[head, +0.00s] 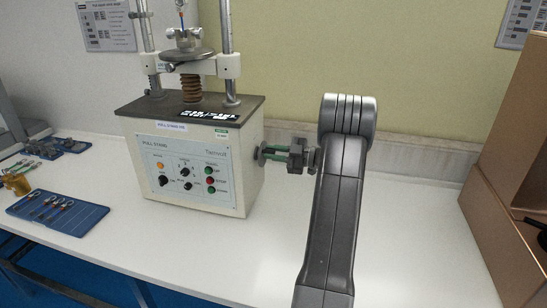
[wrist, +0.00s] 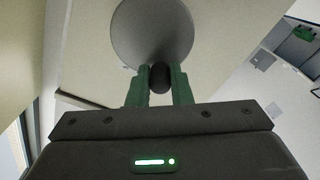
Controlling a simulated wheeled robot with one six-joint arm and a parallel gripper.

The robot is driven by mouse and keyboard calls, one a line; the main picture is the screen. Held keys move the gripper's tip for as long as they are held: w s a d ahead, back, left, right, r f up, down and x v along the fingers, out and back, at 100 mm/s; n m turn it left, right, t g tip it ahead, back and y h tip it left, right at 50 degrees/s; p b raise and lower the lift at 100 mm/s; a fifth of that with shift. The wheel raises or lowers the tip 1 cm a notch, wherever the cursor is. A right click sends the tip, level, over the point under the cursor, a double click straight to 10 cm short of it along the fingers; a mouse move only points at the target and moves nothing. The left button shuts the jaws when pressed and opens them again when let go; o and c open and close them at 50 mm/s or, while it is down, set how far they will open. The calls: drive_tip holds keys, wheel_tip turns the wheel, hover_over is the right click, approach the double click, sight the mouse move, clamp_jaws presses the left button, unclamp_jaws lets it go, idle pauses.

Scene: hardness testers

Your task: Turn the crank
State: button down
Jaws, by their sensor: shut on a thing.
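The pull stand (head: 195,165) is a cream box with a dark top, a front control panel, two posts and a screw column. Its crank shows at the right side as a disc (head: 262,154), mostly hidden behind my gripper (head: 275,153) in the head view. In the wrist view the crank is a grey round disc (wrist: 152,30) with a dark knob (wrist: 159,78). The green fingers of my gripper (wrist: 159,85) are shut on that knob, one on each side.
A blue tray (head: 90,214) with small fittings lies on the white table at the left, with more small parts behind it. Brown boxes (head: 500,200) stand at the right. The table between the stand and the boxes is clear apart from my arm. A wall is behind.

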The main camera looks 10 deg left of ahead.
drive_tip(key=c, duration=1.3)
unclamp_jaws()
drive_tip(key=d+b, duration=0.1)
drive_tip(key=d, duration=1.3)
drive_tip(key=shift+s+b, duration=0.2)
drive_tip(key=shift+b, duration=0.15)
drive_tip(key=shift+a, duration=0.1)
drive_tip(key=a+p, duration=0.2)
drive_tip(key=a, duration=1.2)
drive_tip(key=shift+w, duration=0.2)
drive_tip(key=shift+d, duration=0.1)
